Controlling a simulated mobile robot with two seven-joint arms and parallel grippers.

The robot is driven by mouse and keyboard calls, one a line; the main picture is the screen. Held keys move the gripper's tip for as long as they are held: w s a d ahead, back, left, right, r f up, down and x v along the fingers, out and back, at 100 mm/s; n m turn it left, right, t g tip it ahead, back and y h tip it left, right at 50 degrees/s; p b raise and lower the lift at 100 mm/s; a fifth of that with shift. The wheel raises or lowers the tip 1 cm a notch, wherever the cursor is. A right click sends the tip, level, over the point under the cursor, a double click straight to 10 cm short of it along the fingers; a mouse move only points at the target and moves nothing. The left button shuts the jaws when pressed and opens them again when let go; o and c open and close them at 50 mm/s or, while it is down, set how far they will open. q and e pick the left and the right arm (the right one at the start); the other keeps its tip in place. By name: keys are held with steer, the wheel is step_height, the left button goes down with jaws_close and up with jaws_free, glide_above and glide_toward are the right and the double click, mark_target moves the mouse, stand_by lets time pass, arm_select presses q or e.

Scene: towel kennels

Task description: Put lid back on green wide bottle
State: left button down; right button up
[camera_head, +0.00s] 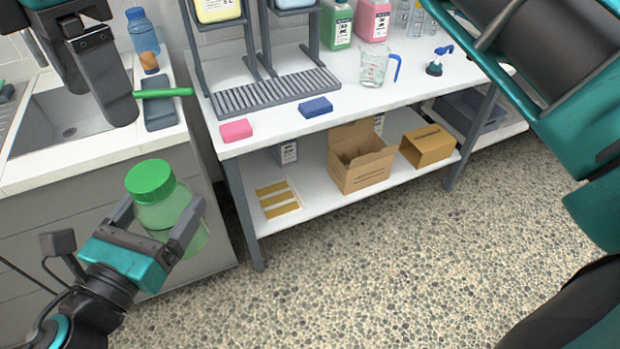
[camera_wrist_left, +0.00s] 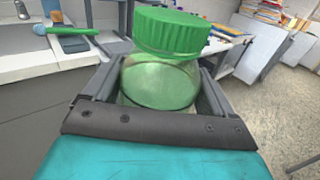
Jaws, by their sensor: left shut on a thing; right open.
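The wide bottle (camera_head: 165,211) is translucent green and stands nearly upright in my left gripper (camera_head: 160,213), whose two fingers close around its body. The ribbed green lid (camera_head: 150,179) sits on top of the bottle. In the left wrist view the lid (camera_wrist_left: 171,31) covers the mouth of the bottle (camera_wrist_left: 158,83); I cannot tell whether it is screwed tight. The bottle is held in the air in front of the counter. My right gripper (camera_head: 98,92) is open and empty, above and to the left of the lid, over the sink area.
A sink (camera_head: 68,115) is at the left, with a green-handled tool (camera_head: 163,93) and a blue bottle (camera_head: 142,32) beside it. The white table (camera_head: 270,120) carries a drip rack, pink sponge (camera_head: 236,130), blue sponge (camera_head: 315,107) and jug (camera_head: 373,65). The floor in front is clear.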

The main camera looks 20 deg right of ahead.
steer(key=s+a+n+g+y, duration=0.6)
steer(key=s+a+g+y, duration=0.2)
steer(key=a+y, duration=0.25)
steer(key=w+d+r+m+t+y, duration=0.35)
steer(key=w+y, duration=0.35)
steer(key=y, duration=0.5)
steer(key=w+d+f+m+t+h, duration=0.45)
steer(key=d+f+m+t, duration=0.3)
steer(key=m+t, duration=0.35)
steer(key=w+d+f+m+t+h, duration=0.4)
steer(key=w+d+f+m+t, duration=0.35)
steer(key=t, duration=0.55)
steer(key=s+d+f+m+g+h, duration=0.1)
steer(key=s+d+f+m+h, duration=0.15)
steer(key=d+f+h, duration=0.4)
steer(key=s+d+f+m+g+h, duration=0.1)
steer(key=s+d+f+m+h, duration=0.15)
steer(key=f, duration=0.65)
steer(key=s+d+f+g+h, duration=0.1)
steer(key=s+d+f+g, duration=0.2)
steer(key=s+f, duration=0.5)
steer(key=s+d+f+g+h, duration=0.2)
steer(key=s+f+g, duration=0.1)
steer(key=s+f, duration=0.5)
steer(key=shift+d+f, duration=0.15)
steer(key=shift+d, duration=0.25)
